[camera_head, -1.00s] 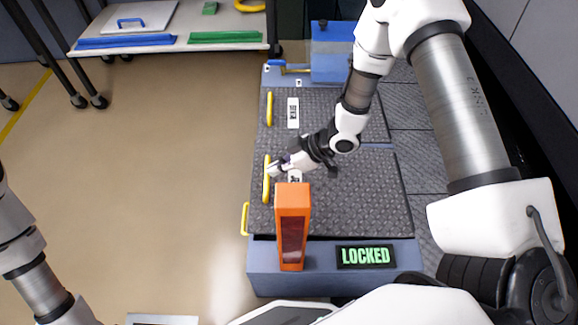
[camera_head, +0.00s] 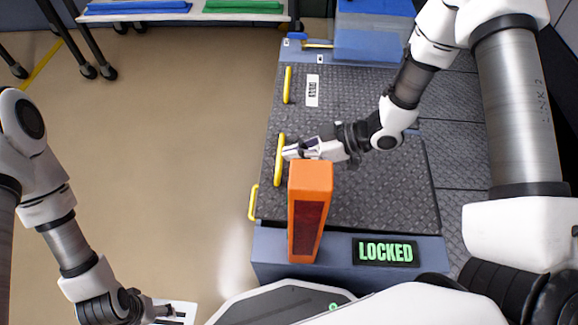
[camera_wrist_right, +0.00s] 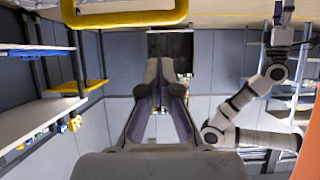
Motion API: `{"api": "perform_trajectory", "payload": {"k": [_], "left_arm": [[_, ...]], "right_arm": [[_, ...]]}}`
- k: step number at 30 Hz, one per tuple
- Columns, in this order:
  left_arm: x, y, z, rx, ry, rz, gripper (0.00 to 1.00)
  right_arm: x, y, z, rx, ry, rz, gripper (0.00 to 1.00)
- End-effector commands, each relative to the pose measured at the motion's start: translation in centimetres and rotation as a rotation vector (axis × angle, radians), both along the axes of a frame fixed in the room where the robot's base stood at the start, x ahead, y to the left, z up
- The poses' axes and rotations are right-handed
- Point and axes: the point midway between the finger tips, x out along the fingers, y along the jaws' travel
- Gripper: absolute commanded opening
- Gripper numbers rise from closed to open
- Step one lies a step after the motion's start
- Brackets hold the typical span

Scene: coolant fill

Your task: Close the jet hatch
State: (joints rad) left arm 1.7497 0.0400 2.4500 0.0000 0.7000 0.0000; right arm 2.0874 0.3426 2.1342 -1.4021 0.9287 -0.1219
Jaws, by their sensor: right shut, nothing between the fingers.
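The hatch appears to be the dark diamond-plate panel (camera_head: 385,190) on a blue-grey base; it lies flat in the head view. A yellow handle (camera_head: 279,165) stands on its left edge. My right gripper (camera_head: 288,153) is shut and empty, its tips right beside the handle; I cannot tell whether they touch. The right wrist view shows the closed fingers (camera_wrist_right: 160,90) with a yellow bar (camera_wrist_right: 125,18) above them. A sign (camera_head: 386,252) on the base reads LOCKED in green. My left gripper (camera_head: 168,312) is low at the left, its jaws unclear.
An orange post (camera_head: 308,210) stands at the panel's near side and hides part of it. A second panel (camera_head: 350,105) with its own yellow handle (camera_head: 288,85) lies beyond. A blue box (camera_head: 372,30) stands at the back. The floor (camera_head: 180,150) to the left is clear.

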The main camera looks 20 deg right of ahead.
Motion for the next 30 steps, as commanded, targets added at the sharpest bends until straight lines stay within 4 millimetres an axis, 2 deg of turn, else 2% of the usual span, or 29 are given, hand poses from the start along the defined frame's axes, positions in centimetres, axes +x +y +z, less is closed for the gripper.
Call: {"api": "perform_trajectory", "payload": {"k": [1,6,20,27,30], "left_arm": [[0.0,0.0,-1.3,0.0,0.0,0.0,0.75],[0.0,0.0,-2.4,0.0,0.0,0.0,0.75],[0.0,0.0,-2.5,0.0,0.0,0.0,0.75],[0.0,0.0,-3.1,0.0,0.0,0.0,0.75],[0.0,0.0,-3.1,0.0,0.0,0.0,0.75]], "right_arm": [[0.1,0.4,-1.6,-0.002,0.002,0.002,0.0],[0.5,0.9,-3.6,-0.001,0.0,0.0,0.0],[0.5,1.1,-4.1,-0.007,0.003,0.0,0.0],[0.8,2.0,-8.1,-0.096,0.041,0.002,0.0],[0.9,2.2,-9.1,-0.119,0.049,0.002,0.0]]}}
